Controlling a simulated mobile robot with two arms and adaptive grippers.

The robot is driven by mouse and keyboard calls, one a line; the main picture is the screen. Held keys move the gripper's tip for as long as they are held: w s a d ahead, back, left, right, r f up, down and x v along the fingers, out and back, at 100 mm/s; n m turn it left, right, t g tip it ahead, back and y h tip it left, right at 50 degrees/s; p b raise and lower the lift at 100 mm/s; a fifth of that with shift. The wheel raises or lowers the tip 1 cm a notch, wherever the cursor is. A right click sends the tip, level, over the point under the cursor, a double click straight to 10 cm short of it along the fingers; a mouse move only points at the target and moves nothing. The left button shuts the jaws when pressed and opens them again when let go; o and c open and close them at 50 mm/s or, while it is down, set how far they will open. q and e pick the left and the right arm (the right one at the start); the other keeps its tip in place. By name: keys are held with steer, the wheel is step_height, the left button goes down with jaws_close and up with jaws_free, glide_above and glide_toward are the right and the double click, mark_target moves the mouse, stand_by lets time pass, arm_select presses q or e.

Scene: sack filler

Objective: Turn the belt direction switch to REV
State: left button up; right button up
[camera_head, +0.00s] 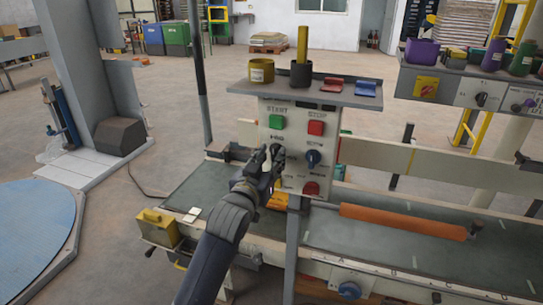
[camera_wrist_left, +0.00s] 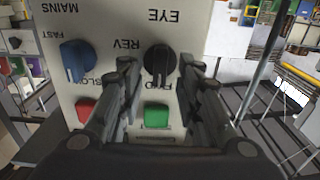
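The belt direction switch is a black knob (camera_wrist_left: 159,64) on the pale control panel (camera_wrist_left: 105,22). In the left wrist view, where the panel lettering is upside down, REV is at its left and a partly covered label ending in D is below it. I cannot tell exactly where its pointer stands. My left gripper (camera_wrist_left: 155,72) is open, with one fingertip on each side of the knob; contact is unclear. In the head view my left gripper (camera_head: 268,158) is at the panel and mostly covers the knob. My right gripper is not in view.
A green button (camera_wrist_left: 157,115) and red button (camera_wrist_left: 86,110) are close to the fingers. A blue knob (camera_wrist_left: 76,60) is beside the switch. A shelf (camera_head: 330,93) with cups and small items tops the panel. The conveyor belt (camera_head: 330,235) runs below.

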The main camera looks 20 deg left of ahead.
arm_select(q)
steer(key=shift+w, duration=0.45)
jaws_close()
